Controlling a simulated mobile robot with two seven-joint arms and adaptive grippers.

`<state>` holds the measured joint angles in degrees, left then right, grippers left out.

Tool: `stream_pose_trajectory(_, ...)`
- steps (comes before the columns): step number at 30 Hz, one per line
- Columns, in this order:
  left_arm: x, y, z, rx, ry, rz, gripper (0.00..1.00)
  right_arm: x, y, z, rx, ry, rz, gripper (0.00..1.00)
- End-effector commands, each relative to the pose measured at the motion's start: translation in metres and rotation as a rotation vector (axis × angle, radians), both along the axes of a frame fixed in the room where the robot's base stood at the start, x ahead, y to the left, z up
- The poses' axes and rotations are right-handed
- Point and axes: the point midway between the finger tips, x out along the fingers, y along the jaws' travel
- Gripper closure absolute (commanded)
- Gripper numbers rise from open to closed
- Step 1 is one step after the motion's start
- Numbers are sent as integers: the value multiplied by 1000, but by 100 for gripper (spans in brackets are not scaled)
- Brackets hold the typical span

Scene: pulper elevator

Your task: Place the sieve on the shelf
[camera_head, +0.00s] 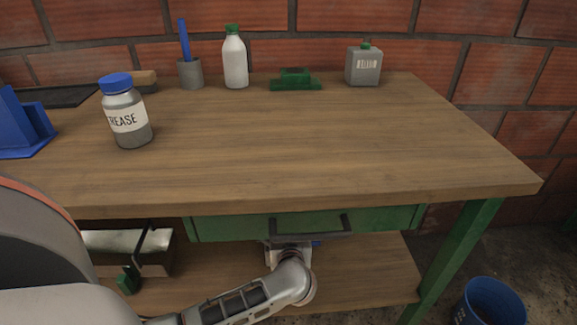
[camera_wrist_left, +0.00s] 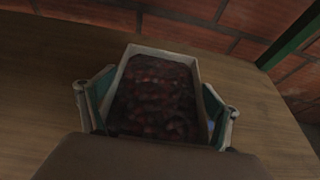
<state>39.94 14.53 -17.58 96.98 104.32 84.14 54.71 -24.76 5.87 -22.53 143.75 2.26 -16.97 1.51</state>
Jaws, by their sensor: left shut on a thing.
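The sieve (camera_wrist_left: 136,54) shows in the left wrist view as a rectangular box with a pale rim and dark red, lumpy contents. My left gripper (camera_wrist_left: 158,108) is shut on it, with one finger at each side. The wooden lower shelf (camera_head: 375,275) is under the workbench; its boards also appear around the sieve in the left wrist view (camera_wrist_left: 45,95). In the head view, my left arm reaches under the bench, and the drawer hides most of the gripper and sieve. I cannot tell whether the sieve touches the shelf. My right gripper is not in view.
A green drawer (camera_head: 390,220) with a dark handle hangs above the shelf. A metal-and-wood object (camera_head: 155,245) sits on the shelf's left. A grease jar (camera_head: 125,115) and bottle (camera_head: 235,62) stand on the benchtop (camera_head: 330,150). The shelf's right part looks clear.

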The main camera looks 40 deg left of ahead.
Motion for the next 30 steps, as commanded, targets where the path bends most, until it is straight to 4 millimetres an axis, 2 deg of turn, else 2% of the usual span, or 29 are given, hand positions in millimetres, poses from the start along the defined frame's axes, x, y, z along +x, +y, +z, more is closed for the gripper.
stream_pose_trajectory(3,1,0,3,1,-5,0,46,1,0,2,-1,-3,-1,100)
stream_pose_trajectory(7,0,0,-2,0,-2,-1,46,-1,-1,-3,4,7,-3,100)
stream_pose_trajectory(8,0,-1,-3,-1,0,0,8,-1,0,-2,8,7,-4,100)
stream_pose_trajectory(9,0,0,-1,-1,-1,1,0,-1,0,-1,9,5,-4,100)
stream_pose_trajectory(17,1,0,0,0,-3,0,0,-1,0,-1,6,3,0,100)
stream_pose_trajectory(20,2,-1,6,1,-7,0,0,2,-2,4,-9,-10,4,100)
stream_pose_trajectory(23,-6,-11,10,-3,-5,-2,0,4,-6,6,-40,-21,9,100)
stream_pose_trajectory(30,-35,-45,31,-4,-9,0,0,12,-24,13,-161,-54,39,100)
